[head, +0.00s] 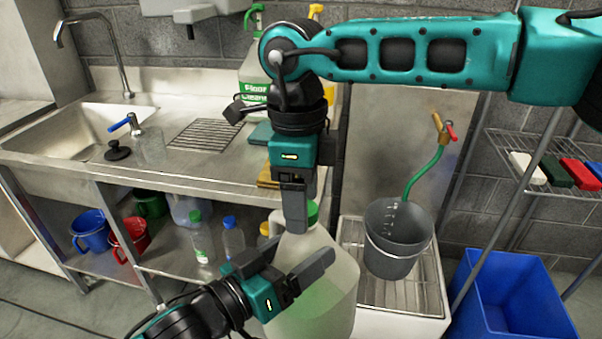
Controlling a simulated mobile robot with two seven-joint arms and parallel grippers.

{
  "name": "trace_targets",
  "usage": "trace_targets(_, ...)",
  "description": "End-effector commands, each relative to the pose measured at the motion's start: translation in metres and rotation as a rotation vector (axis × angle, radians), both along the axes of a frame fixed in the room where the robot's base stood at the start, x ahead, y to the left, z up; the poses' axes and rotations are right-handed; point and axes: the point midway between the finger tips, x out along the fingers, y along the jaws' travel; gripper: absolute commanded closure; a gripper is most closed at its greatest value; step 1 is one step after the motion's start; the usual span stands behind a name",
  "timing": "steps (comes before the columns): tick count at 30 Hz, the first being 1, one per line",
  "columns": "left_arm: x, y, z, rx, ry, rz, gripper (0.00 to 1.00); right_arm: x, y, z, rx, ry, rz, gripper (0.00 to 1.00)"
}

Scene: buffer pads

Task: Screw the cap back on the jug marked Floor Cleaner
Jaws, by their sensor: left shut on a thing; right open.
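A large translucent jug (338,285) with green liquid stands low in front of the counter, at the lower middle. No label shows on its visible side. A green cap (313,212) shows at its top, partly hidden behind my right gripper; I cannot tell how it is seated. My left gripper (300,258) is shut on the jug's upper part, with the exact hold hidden. My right gripper (295,205) points down, open, just above and beside the cap. A container with a green label reading Floor Cleaner (254,92) stands on the counter behind my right arm.
A grey bucket (397,235) stands on a grated sink (430,298) to the right, below a brass tap with a green hose (428,172). A blue bin (505,300) is at the lower right. Mugs and bottles (202,240) sit on the shelf under the steel counter (185,125).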

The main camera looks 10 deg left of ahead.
Motion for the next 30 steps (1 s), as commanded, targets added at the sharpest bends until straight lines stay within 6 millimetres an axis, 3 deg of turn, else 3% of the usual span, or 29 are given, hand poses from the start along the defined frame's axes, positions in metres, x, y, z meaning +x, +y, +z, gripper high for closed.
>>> trace_targets(11,0.0001,-0.0006,0.0064,-0.009,-0.013,-0.003,1.00,-0.0003,-0.0003,-0.0041,0.000,0.000,0.000,0.34)
trace_targets(27,0.0000,-0.0008,0.0063,-0.009,-0.014,-0.004,1.00,0.0003,-0.0005,-0.0038,0.000,-0.002,-0.001,0.86)
trace_targets(30,0.0000,-0.0008,0.0063,-0.009,-0.014,-0.004,1.00,0.0004,-0.0005,-0.0037,0.000,-0.002,-0.001,0.91)
